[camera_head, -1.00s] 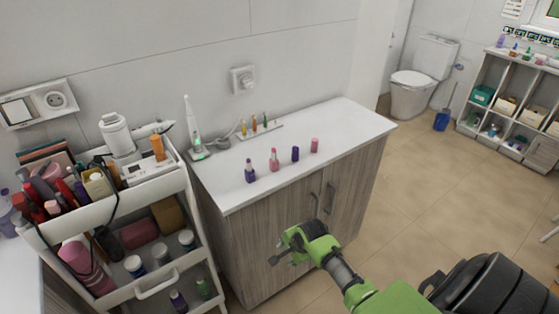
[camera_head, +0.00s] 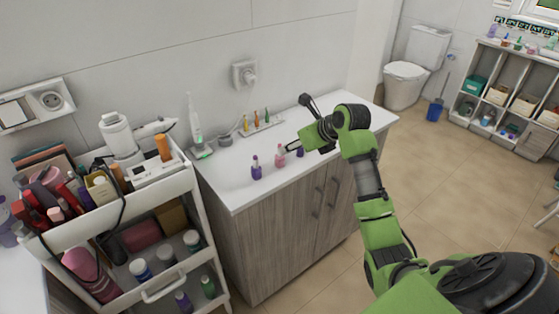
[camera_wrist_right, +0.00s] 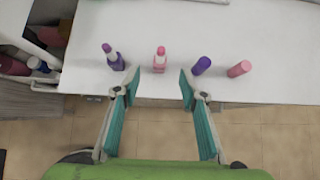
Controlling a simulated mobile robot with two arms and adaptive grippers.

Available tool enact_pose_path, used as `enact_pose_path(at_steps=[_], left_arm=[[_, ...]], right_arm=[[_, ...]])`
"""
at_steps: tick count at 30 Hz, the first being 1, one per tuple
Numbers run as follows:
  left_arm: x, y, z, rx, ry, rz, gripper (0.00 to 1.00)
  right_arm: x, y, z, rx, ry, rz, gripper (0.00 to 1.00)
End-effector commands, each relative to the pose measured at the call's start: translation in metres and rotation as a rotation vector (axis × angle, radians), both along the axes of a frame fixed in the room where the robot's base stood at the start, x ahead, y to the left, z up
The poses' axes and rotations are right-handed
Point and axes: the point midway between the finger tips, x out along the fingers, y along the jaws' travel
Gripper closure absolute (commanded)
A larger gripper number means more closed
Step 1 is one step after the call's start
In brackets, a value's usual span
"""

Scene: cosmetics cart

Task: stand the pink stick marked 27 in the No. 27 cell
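A pink stick (camera_head: 280,155) stands upright on the white counter; it also shows in the right wrist view (camera_wrist_right: 160,60). A shorter pink stick (camera_wrist_right: 239,69) stands at the right end of the row and is hidden behind my right arm in the head view. No number is readable on either, so I cannot tell which is 27. My right gripper (camera_wrist_right: 160,84) is open and empty over the counter's front edge, its fingertips on either side of the first pink stick's line but short of it. No cell marked 27 is readable. My left gripper is not in view.
A purple stick (camera_wrist_right: 114,58) and a shorter purple one (camera_wrist_right: 201,65) stand beside the pink ones. A small rack (camera_head: 262,127) with several coloured sticks lies behind, near a toothbrush (camera_head: 196,125). A loaded cart (camera_head: 190,178) stands left. Shelves with bins (camera_head: 500,105) are far right.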

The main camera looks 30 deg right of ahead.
Motion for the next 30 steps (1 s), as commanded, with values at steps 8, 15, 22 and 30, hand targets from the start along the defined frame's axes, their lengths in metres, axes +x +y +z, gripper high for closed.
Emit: enact_pose_path(at_steps=[8,15,22,30], left_arm=[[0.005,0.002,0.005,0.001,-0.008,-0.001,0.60],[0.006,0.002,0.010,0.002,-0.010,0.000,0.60],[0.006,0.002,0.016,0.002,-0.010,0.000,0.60],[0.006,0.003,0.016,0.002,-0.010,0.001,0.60]], right_arm=[[0.032,0.002,-0.032,-0.001,0.001,0.001,0.61],[0.043,0.003,-0.044,-0.003,0.003,0.001,0.61],[0.064,0.005,-0.068,-0.002,0.002,0.001,0.61],[0.071,0.005,-0.074,-0.003,-0.001,0.001,0.61]])
